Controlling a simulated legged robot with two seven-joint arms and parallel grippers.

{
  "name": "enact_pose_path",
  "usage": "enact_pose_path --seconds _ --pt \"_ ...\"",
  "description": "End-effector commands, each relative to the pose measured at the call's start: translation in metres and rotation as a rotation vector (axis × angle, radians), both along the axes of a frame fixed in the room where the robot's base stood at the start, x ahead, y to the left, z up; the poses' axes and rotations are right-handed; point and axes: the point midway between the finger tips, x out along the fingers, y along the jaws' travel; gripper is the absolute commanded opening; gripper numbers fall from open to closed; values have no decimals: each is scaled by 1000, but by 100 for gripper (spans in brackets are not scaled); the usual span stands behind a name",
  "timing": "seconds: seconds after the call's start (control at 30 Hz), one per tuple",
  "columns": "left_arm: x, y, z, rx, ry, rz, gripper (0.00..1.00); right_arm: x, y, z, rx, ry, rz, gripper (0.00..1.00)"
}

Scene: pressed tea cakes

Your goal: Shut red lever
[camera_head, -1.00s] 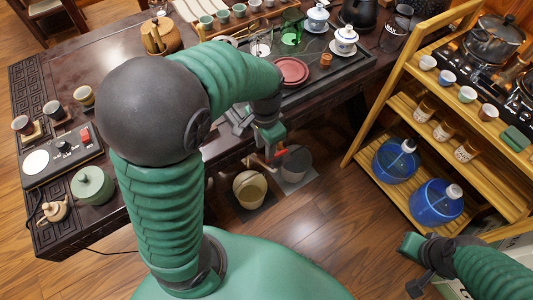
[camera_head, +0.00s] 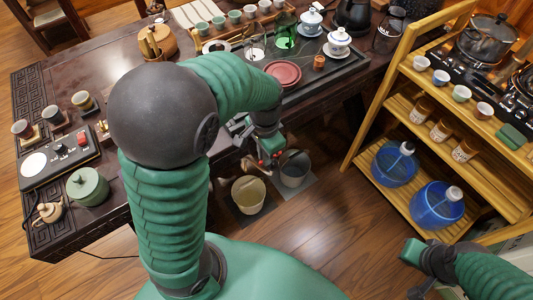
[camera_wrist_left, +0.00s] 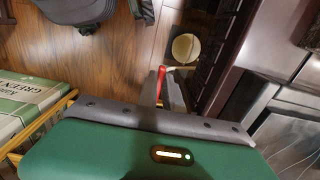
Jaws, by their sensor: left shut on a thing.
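The red lever (camera_wrist_left: 160,80) shows in the left wrist view between the two grey fingers of my left gripper (camera_wrist_left: 164,92). In the head view, a small red part of the lever (camera_head: 262,165) shows below the table's front edge, just above two buckets. My left gripper (camera_head: 268,157) is there too, shut on the lever. The arm and fingers hide most of the lever and whatever it is mounted on. My right gripper (camera_head: 415,268) is at the lower right, far from the lever, and its jaw opening is unclear.
A cream bucket (camera_head: 248,194) and a grey bucket (camera_head: 294,168) stand on the floor under the gripper. The dark tea table (camera_head: 225,155) lies close behind. A wooden shelf (camera_head: 360,135) with blue water bottles stands at right. Floor between is clear.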

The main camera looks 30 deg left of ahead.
Motion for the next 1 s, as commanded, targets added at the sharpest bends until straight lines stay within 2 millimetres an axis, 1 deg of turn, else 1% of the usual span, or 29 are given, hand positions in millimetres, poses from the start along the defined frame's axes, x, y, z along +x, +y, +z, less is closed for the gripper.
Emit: enact_pose_path --seconds 0.03,0.2,0.27,0.6,0.63,0.77,1.0 --pt "2 -3 -1 -13 -25 1 0 0 0 -4 0 0 0 0" --pt "0 -1 -12 -60 -143 3 0 0 0 -27 0 0 1 0" --pt "-1 -1 -13 -71 -171 2 0 0 0 -33 0 0 1 0" --pt "-3 -1 -10 -81 -187 -2 0 0 0 -31 0 0 1 0" --pt "-3 -1 -10 -80 -186 -3 14 0 0 -31 0 0 1 0" --pt "-3 -1 -10 -80 -187 -2 31 0 0 -31 0 0 1 0" --pt "-3 -1 -9 -80 -188 -2 32 0 0 -31 0 0 1 0"
